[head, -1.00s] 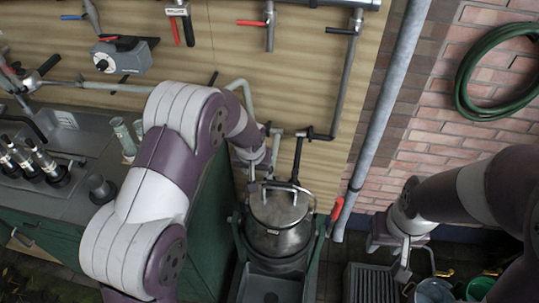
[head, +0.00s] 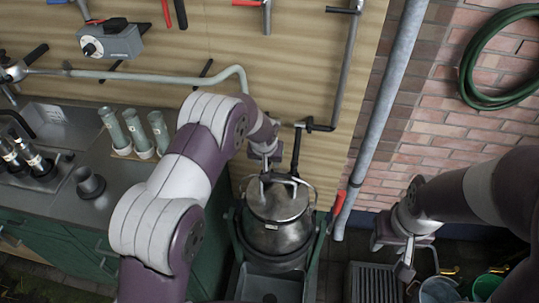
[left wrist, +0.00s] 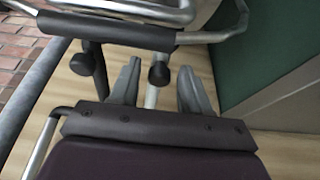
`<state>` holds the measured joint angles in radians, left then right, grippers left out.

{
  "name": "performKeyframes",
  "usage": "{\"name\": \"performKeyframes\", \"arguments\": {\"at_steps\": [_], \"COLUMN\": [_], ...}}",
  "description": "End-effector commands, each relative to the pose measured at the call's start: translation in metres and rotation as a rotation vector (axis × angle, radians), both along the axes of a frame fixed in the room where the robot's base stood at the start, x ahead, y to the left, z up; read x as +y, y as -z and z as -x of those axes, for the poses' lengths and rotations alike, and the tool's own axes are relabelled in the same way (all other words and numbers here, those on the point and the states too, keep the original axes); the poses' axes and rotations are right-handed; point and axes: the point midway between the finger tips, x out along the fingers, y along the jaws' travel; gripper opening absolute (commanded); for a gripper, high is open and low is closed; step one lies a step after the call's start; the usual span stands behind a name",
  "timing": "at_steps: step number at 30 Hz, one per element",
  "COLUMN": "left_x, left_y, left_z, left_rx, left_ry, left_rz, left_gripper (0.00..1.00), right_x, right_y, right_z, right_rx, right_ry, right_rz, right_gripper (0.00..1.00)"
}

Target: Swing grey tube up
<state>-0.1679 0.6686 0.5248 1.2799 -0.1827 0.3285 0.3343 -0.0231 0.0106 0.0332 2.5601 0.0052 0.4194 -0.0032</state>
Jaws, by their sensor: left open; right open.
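A darker grey tube (head: 345,65) comes down the wall and turns left near a black fitting (head: 297,140). I cannot tell which the task means. My left gripper (head: 268,157) is at the lid of the metal churn (head: 276,208). In the left wrist view it is open (left wrist: 160,92), its two fingers either side of a thin grey bar (left wrist: 152,95) with a black knob. My right gripper (head: 404,258) is open, low at the right.
A thick grey pipe (head: 385,100) runs down beside the brick wall. A red handle (head: 339,200) is near it. A bench with several jars (head: 112,128) stands at left, a green hose (head: 478,70) hangs upper right, buckets (head: 440,290) lie below right.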

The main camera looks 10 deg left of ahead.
Motion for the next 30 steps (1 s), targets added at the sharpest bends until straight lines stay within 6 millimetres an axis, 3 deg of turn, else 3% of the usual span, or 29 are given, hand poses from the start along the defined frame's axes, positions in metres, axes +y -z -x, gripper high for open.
{"name": "performKeyframes", "arguments": {"at_steps": [3, 6, 7, 14, 30], "left_x": [0.000, 0.000, 0.000, 0.000, 0.000], "left_y": [0.000, -0.001, -0.001, -0.003, -0.036], "left_z": [0.000, 0.000, 0.000, 0.000, -0.004], "left_rx": [0.000, 0.000, 0.000, 0.000, -0.003], "left_ry": [0.000, 0.000, 0.000, 0.000, -0.001], "left_rz": [0.000, 0.000, 0.000, 0.000, 0.001], "left_gripper": [0.44, 0.11, 0.09, 0.09, 0.09], "right_x": [0.000, 0.000, 0.000, 0.000, 0.000], "right_y": [0.000, 0.000, 0.000, -0.003, -0.022], "right_z": [0.000, 0.000, 0.000, 0.000, 0.000], "right_rx": [0.000, 0.000, 0.000, 0.000, 0.000], "right_ry": [0.000, 0.000, 0.000, 0.000, 0.000], "right_rz": [0.000, 0.000, 0.000, 0.000, 0.000], "right_gripper": [0.43, 0.43, 0.43, 0.43, 0.43]}}
